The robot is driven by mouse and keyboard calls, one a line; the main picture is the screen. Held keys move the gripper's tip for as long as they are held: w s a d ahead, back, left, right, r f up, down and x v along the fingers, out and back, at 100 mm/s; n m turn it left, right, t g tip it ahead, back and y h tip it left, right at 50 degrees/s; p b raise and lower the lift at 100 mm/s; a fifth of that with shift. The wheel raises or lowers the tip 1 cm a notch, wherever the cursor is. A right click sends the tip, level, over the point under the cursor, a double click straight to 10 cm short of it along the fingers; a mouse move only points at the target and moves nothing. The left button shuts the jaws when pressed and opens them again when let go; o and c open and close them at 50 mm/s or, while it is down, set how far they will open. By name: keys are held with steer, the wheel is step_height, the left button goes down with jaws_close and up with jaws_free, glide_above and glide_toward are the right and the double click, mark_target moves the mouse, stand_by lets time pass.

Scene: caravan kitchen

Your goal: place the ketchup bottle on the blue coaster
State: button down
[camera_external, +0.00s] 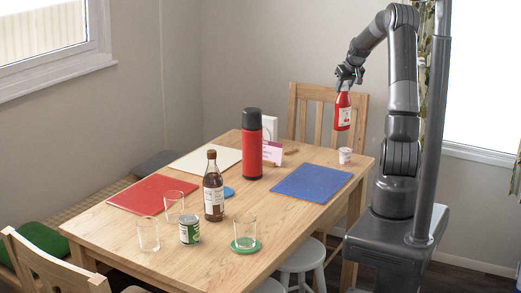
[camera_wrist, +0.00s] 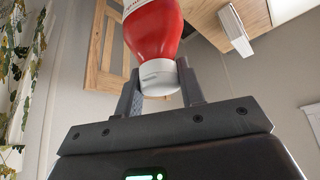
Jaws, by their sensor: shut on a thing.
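The ketchup bottle (camera_external: 343,112) is red with a white cap and a pale label. My gripper (camera_external: 345,84) is shut on it at the cap end and holds it roughly upright in the air, above and beyond the table's right end. In the wrist view the bottle (camera_wrist: 153,30) shows between the two fingers of the gripper (camera_wrist: 160,85), around the white cap. The blue coaster (camera_external: 229,192) is a small disc on the table, just right of the brown bottle, which partly hides it.
On the table (camera_external: 270,212) are a brown bottle (camera_external: 213,190), red flask (camera_external: 252,150), can (camera_external: 190,230), blue mat (camera_external: 311,181), red mat (camera_external: 150,194) and several glasses. One glass stands on a green coaster (camera_external: 245,249).

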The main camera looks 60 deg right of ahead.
step_height(320, 180, up, 17)
steer(key=w+a+n+y, duration=0.3)
steer(key=w+a+n, duration=0.3)
steer(key=w+a, duration=0.55)
steer(key=w+a+n+y, duration=0.3)
steer(key=w+a+n, duration=0.35)
steer(key=a, duration=0.75)
steer(key=w+a+n+g+y, duration=0.25)
steer(key=a+n, duration=0.25)
steer(key=a, duration=0.9)
steer(key=w+a+n+g+y, duration=0.1)
steer(key=w+a+n, duration=0.3)
steer(key=a, duration=1)
step_height(320, 180, down, 28)
steer(key=s, duration=0.1)
steer(key=shift+d, duration=0.2)
steer(key=shift+s+n, duration=0.15)
steer(key=shift+n, duration=0.1)
steer(key=c, duration=0.9)
jaws_free()
steer(key=shift+c, duration=0.2)
